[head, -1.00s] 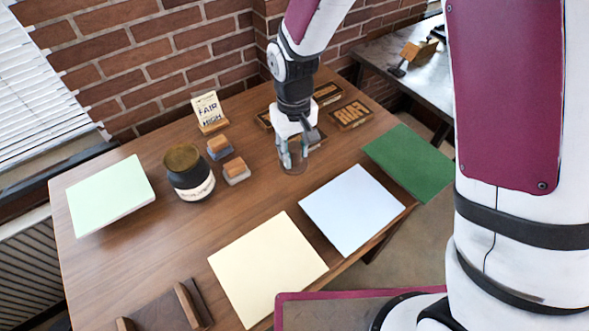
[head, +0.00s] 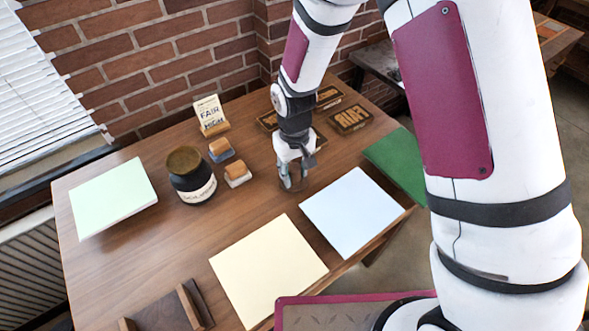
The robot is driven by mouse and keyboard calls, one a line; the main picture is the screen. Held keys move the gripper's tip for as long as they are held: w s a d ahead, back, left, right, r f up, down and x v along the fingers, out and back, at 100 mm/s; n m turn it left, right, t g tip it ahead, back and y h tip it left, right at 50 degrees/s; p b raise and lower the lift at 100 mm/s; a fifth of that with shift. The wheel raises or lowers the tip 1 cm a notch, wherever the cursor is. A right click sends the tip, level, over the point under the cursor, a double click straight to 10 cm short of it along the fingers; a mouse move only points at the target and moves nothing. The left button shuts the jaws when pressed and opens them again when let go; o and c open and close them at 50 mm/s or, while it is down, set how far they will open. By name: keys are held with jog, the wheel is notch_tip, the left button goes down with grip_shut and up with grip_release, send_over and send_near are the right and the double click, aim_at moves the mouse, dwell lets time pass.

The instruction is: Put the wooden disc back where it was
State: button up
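My gripper (head: 291,183) points down low over the middle of the table, right of the two small stamp blocks and behind the pale blue sheet. A round brown shape, apparently the wooden disc (head: 291,186), shows at its fingertips, with a finger on either side. Its colour nearly matches the tabletop, so its outline is faint. I cannot tell whether it touches the table. A dark jar (head: 191,183) with a pale label and brownish round top stands to the left.
Two wood-topped stamp blocks (head: 237,174) sit left of my gripper. A printed card (head: 211,115) and letter blocks (head: 350,118) stand behind. Pale green (head: 112,196), cream (head: 268,270), pale blue (head: 350,212) and dark green (head: 397,165) sheets occupy the left, front and right. Bare tabletop (head: 205,235) lies between.

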aim_at(294, 168)
jog(key=shift+o, duration=0.8)
jog(key=s+d+r+m+t+b, duration=0.1)
jog(key=d+r, duration=0.2)
jog(key=r, duration=0.7)
jog(key=s+d+r, duration=0.1)
jog(key=d+r, duration=0.1)
jog(key=r, duration=0.8)
jog(key=s+d+r+m+t, duration=0.4)
jog(key=s+d+r, duration=0.8)
jog(key=s, duration=0.4)
jog(key=shift+d+r, duration=0.35)
jog(key=shift+d, duration=0.2)
jog(key=shift+s, duration=0.1)
